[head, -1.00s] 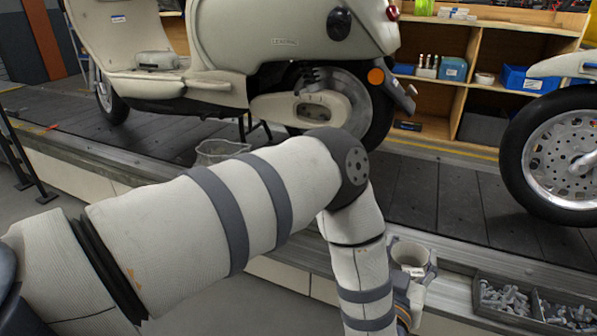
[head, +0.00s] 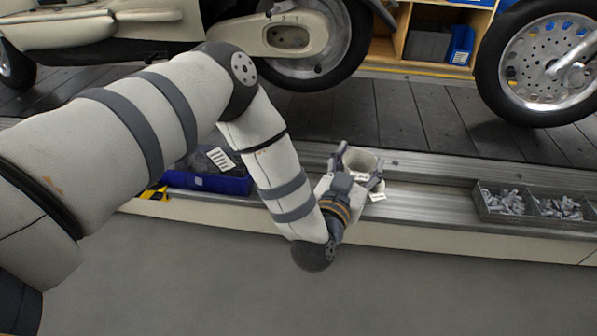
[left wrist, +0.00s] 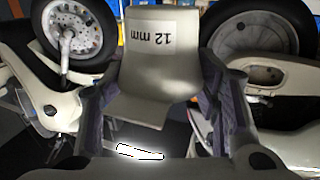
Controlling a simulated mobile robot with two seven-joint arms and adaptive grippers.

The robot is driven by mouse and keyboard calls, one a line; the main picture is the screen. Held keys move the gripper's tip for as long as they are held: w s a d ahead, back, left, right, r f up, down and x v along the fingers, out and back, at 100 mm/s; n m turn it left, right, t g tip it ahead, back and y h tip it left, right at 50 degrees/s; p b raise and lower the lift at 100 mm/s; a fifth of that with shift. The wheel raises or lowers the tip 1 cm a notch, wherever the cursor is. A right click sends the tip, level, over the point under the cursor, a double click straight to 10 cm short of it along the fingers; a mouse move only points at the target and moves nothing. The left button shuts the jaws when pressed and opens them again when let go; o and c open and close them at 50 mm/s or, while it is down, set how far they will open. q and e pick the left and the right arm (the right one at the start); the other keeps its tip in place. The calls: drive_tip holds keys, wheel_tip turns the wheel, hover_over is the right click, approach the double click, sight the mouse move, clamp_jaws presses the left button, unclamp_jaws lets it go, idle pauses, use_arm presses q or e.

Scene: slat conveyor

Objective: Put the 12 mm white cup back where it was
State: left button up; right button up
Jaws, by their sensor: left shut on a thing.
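The white cup (head: 360,159) is upright above the metal ledge (head: 425,202) in front of the slat conveyor. In the left wrist view the cup (left wrist: 152,75) appears inverted, with a "12 mm" label on its side. My left gripper (head: 358,178) is shut on it, one finger on each side. I cannot tell whether its bottom touches the ledge, because the gripper hides it. A small white tag (head: 377,197) shows just below the cup. My right gripper is not in view.
A grey divided tray (head: 484,208) of metal fasteners stands on the ledge to the right. A blue bin (head: 205,184) is at the left, partly behind my arm. Scooter wheels (head: 541,62) stand on the slats behind. The ledge between cup and tray looks clear.

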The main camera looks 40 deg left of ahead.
use_arm(q)
drive_tip(key=a+f+b, duration=0.1)
drive_tip(key=a+f, duration=0.2)
drive_tip(key=a, duration=0.1)
drive_tip(key=a+f+b, duration=0.2)
drive_tip(key=a+f, duration=0.1)
drive_tip(key=a, duration=0.2)
drive_tip(key=w+a+f+b, duration=0.1)
drive_tip(key=a+f+b, duration=0.1)
drive_tip(key=a+f, duration=0.1)
drive_tip(key=shift+a+f, duration=0.3)
drive_tip(key=shift+a, duration=0.35)
drive_tip(key=f, duration=0.1)
drive_tip(key=f+b, duration=0.1)
drive_tip(key=f, duration=0.2)
drive_tip(key=shift+a+b, duration=0.3)
drive_tip(key=shift+b, duration=0.1)
drive_tip(key=shift+r, duration=0.3)
drive_tip(key=o, duration=0.7)
drive_tip(key=shift+f, duration=0.2)
drive_tip(key=o, duration=0.4)
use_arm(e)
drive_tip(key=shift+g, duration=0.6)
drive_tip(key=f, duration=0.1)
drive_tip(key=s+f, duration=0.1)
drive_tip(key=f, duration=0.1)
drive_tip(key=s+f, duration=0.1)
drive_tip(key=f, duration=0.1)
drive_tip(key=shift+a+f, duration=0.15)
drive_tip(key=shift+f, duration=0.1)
